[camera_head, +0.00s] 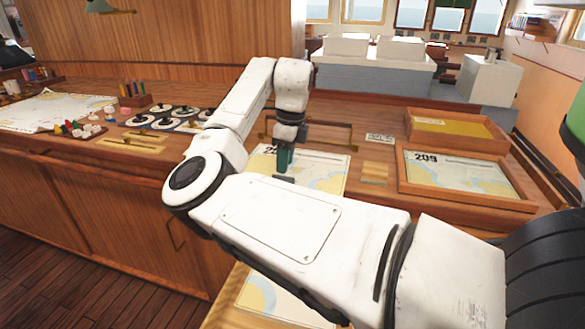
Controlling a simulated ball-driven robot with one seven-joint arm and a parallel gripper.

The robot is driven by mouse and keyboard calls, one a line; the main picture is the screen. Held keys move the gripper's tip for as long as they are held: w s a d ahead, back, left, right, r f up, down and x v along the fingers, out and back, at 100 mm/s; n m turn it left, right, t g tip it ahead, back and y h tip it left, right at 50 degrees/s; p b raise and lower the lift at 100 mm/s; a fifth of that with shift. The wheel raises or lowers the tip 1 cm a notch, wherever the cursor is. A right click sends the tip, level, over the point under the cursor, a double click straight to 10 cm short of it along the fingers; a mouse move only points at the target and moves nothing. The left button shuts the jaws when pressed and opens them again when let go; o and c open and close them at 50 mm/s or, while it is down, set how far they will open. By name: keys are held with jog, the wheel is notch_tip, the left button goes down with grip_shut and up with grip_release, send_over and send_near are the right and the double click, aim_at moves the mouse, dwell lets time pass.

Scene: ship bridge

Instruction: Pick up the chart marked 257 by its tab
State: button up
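A chart (325,172) lies on the wooden counter behind my forearm. Its number begins with 2; the rest is hidden by my gripper, so I cannot read whether it is 257. My gripper (285,162) points down over this chart, with teal-dark fingers near its surface. A small dark piece (284,179) shows just below the fingers; I cannot tell whether it is a tab or part of the gripper. Whether the fingers are open or shut is not clear. Another chart (462,176), marked 209, lies in a wooden tray (515,204) at the right.
A second tray (411,128) stands behind, with a yellowish sheet inside. A low rail (335,126) runs behind the chart. A small label (380,138) and wooden piece (375,172) lie between chart and trays. Round dark-and-white items and a large chart (45,110) occupy the left.

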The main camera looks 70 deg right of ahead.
aim_at(283, 177)
jog(key=shift+w+f, duration=0.15)
jog(key=shift+f, duration=1.3)
jog(key=shift+w+f, duration=0.15)
jog(key=shift+f, duration=1.25)
jog(key=shift+c, duration=0.5)
grip_shut()
